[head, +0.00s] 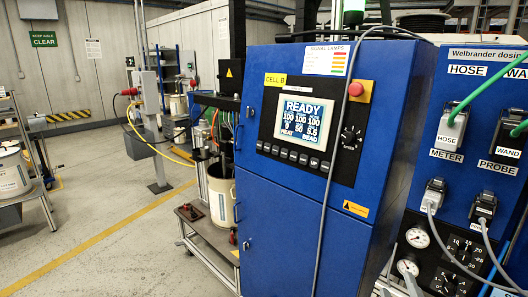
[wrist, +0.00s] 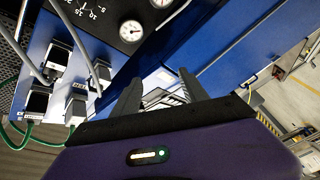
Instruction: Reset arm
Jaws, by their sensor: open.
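My gripper (wrist: 160,92) shows in the wrist view with its two dark fingers spread apart and nothing visible between them. The wrist picture is turned over, with the gauges at the top and the plugs at the left. The fingers point toward the lower part of a blue cabinet (wrist: 225,45). In the head view the blue cabinet (head: 285,220) stands in front of me with a lit screen (head: 303,122) reading READY. My gripper and arm do not show in the head view.
A dosing panel (head: 470,150) with several plugs, hanging cables and gauges (head: 417,237) is at the right. A drum (head: 221,195) stands on a low platform left of the cabinet. A table (head: 22,190) is at far left. Open floor (head: 110,230) lies between them.

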